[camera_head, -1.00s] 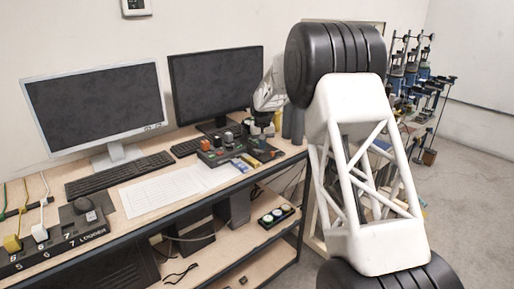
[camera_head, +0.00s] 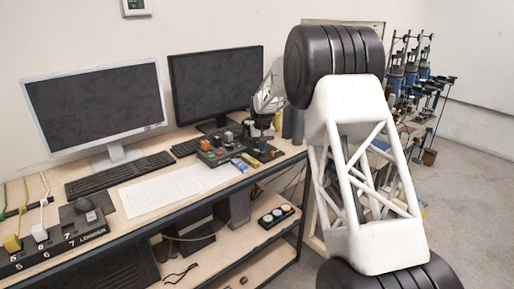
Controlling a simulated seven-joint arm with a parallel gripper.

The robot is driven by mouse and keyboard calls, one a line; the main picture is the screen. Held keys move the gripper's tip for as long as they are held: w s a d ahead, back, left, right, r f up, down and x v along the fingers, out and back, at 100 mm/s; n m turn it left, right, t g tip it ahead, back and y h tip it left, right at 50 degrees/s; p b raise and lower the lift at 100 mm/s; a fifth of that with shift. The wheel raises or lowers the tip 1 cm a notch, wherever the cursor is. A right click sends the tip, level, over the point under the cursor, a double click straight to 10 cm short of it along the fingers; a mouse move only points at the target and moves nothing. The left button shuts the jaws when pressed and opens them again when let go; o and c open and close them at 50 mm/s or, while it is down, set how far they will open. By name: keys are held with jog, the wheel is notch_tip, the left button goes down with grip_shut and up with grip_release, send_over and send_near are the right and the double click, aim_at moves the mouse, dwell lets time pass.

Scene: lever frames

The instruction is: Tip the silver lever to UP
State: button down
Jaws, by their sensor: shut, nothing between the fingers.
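A dark control panel (camera_head: 219,157) with several small knobs and coloured parts stands on the desk, right of the paper sheets. A small grey upright part (camera_head: 228,139) rises from it; I cannot tell whether this is the silver lever or how it is tipped. My gripper (camera_head: 262,135) is small and dark in the picture, at the right end of the panel. It is shut and empty. Its fingertips are hard to separate from the dark parts behind, and I cannot tell whether they touch anything.
Two monitors (camera_head: 97,105) (camera_head: 216,84) and keyboards (camera_head: 119,175) stand behind and left of the panel. Paper sheets (camera_head: 165,188) lie flat beside it. A labelled plug box (camera_head: 55,245) is at the left front. The desk's front edge runs close before the panel.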

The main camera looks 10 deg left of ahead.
jog(key=shift+f, duration=0.4)
dwell(0.3)
jog(key=shift+r, duration=3.5)
